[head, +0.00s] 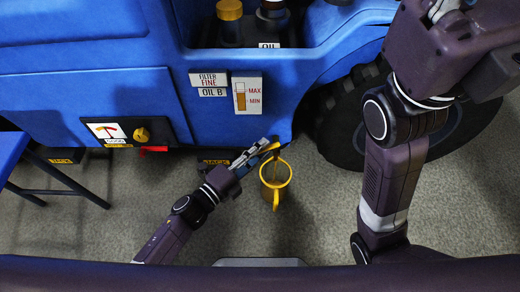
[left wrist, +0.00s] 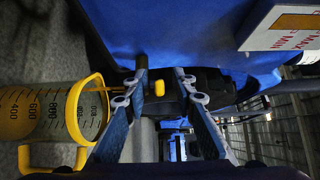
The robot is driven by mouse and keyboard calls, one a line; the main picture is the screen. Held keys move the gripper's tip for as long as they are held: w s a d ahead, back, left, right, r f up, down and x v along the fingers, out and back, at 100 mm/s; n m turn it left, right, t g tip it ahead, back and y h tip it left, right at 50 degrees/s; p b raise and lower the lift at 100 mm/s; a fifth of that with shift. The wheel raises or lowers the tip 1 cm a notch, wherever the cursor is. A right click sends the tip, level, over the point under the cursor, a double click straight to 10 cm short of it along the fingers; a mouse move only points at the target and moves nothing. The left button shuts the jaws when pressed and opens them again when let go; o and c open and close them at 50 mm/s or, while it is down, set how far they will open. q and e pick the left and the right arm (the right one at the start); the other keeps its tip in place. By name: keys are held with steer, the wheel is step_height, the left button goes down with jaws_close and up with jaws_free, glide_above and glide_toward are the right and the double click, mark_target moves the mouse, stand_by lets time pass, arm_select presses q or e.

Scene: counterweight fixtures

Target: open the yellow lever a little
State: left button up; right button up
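The yellow lever (left wrist: 159,89) shows as a small yellow end on a dark fitting in the left wrist view, between my left gripper's fingers. My left gripper (head: 262,150) is open in front of the blue machine's lower edge; its fingers (left wrist: 160,85) stand apart on either side of the lever, and I cannot tell whether they touch it. A clear measuring jug (left wrist: 50,108) with a yellow rim and handle is beside the gripper; it also shows in the head view (head: 276,202). A thin amber streak (left wrist: 103,90) shows at its mouth. My right gripper is out of view.
The blue machine (head: 80,95) fills the back. A sight gauge (head: 247,95) marked MAX and MIN shows amber inside. A dial panel with a yellow knob (head: 141,134) is at left. A black tyre (head: 340,125) is at right. Grey floor is clear around the jug.

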arm_select(q)
steer(key=v, duration=1.2)
steer(key=shift+a, duration=0.1)
stand_by(1.0)
